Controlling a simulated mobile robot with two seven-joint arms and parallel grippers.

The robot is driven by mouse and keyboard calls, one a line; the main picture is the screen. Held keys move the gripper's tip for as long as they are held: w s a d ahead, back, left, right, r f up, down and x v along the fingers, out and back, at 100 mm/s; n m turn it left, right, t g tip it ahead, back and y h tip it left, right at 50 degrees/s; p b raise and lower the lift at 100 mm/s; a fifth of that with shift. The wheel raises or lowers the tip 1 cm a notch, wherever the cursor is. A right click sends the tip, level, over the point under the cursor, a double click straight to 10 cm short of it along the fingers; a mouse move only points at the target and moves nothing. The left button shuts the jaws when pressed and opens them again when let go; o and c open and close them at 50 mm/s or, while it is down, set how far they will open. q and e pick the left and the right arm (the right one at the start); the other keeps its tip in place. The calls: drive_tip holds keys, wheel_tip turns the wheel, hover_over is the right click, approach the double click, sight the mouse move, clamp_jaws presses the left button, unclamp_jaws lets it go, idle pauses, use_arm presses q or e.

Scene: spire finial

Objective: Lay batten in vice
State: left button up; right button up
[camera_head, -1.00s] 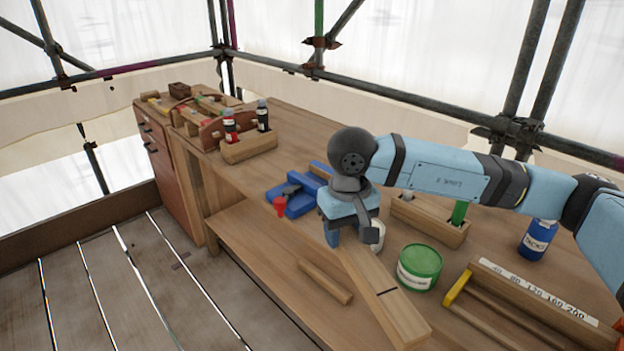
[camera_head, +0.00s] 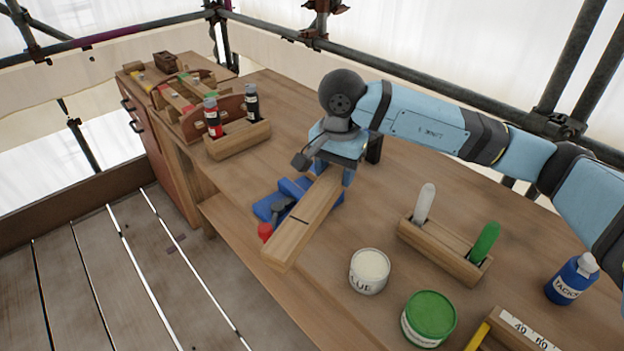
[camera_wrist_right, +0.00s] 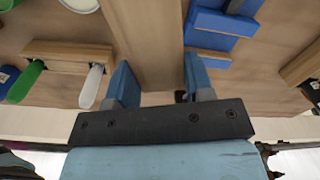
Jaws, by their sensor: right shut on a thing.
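The batten (camera_head: 305,218) is a long, light wooden bar with a dark line across it. My right gripper (camera_head: 335,172) is shut on its far end and holds it sloping toward the front left of the bench. In the right wrist view the batten (camera_wrist_right: 147,40) runs between the two blue fingers (camera_wrist_right: 155,85). The blue vice (camera_head: 268,207) with a red handle end (camera_head: 265,231) sits at the bench's front edge. The batten passes over or beside it and hides part of it; I cannot tell whether they touch. My left gripper is not in view.
A glue tub (camera_head: 369,271), a green tin (camera_head: 429,318) and a wooden holder (camera_head: 440,252) with white and green sticks stand right of the batten. A bottle rack (camera_head: 238,139) stands at the back left. Bench between rack and arm is clear.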

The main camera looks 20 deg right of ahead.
drive_tip(key=w+d+r+m+p, duration=0.2)
drive_tip(key=w+r+m+p, duration=0.15)
drive_tip(key=m, duration=0.75)
drive_tip(key=w+d+r+m+p, duration=0.2)
drive_tip(key=m+p, duration=0.3)
drive_tip(key=m, duration=0.6)
wheel_tip(320, 180, down, 20)
drive_tip(key=shift+s+r+p, duration=0.1)
drive_tip(key=shift+r+p, duration=0.05)
drive_tip(key=shift+p, duration=0.95)
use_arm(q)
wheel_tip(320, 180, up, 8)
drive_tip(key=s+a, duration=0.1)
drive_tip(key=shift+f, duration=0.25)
use_arm(e)
drive_tip(key=shift+f, duration=0.2)
drive_tip(key=o, duration=1)
